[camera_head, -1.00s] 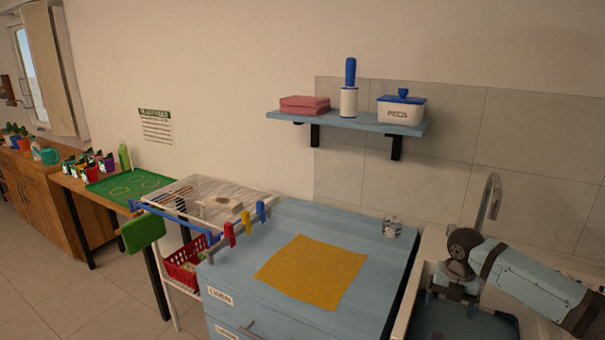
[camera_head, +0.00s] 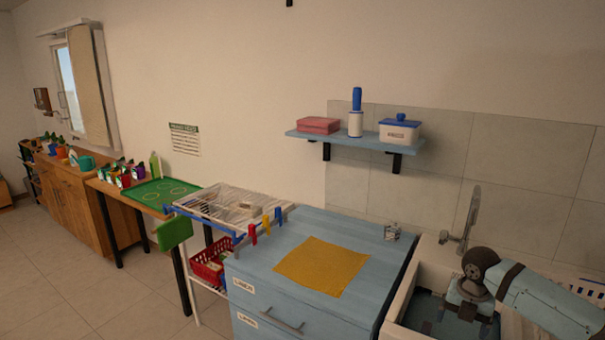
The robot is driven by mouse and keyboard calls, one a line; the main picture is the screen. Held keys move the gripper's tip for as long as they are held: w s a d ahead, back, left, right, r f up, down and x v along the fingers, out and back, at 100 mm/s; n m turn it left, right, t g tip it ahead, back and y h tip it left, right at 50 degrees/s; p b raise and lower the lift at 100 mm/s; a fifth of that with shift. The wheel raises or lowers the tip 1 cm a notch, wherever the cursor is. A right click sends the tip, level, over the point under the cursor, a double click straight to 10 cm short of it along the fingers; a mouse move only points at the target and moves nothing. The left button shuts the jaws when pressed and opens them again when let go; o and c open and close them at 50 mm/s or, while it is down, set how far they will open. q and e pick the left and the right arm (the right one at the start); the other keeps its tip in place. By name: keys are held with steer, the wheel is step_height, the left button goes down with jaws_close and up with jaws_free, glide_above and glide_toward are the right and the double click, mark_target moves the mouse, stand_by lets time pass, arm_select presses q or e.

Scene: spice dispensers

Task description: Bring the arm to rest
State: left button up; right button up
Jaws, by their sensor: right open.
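My right arm comes in from the lower right of the head view. Its gripper (camera_head: 467,309) points down over the sink (camera_head: 402,322) at the right. The fingers are apart and I see nothing between them; the fingertips are small and partly dark against the basin. My left gripper is not in view.
A blue cabinet (camera_head: 372,241) with a yellow cloth (camera_head: 321,266) stands left of the sink. A tap (camera_head: 470,222) rises behind the sink. A wall shelf (camera_head: 350,138) hangs above. Floor (camera_head: 90,285) is clear at left.

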steer(key=s+a+f+m+t+y+b, duration=0.25)
steer(key=s+a+f+m, duration=0.4)
steer(key=a+f, duration=0.4)
steer(key=s+a+f+m+t+y+b, duration=0.25)
steer(key=s+a+f+m, duration=0.35)
steer(key=a+f, duration=0.45)
arm_select(q)
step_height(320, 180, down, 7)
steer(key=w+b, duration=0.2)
steer(key=b, duration=0.2)
arm_select(e)
steer(key=s+d+f+m+t+h, duration=0.1)
steer(key=s+f+m+t, duration=0.2)
steer(key=s+m, duration=0.45)
steer(key=s+d+f+m+t+h, duration=0.1)
steer(key=s+d+f+m+t, duration=0.15)
steer(key=s+m, duration=0.5)
arm_select(q)
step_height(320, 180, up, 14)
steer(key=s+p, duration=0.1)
steer(key=p, duration=1.6)
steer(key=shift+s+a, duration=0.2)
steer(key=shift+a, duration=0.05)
arm_select(e)
steer(key=s+r+n, duration=0.1)
steer(key=s+r, duration=0.2)
steer(key=r, duration=1.1)
steer(key=shift+d+r, duration=0.2)
steer(key=shift+d, duration=0.1)
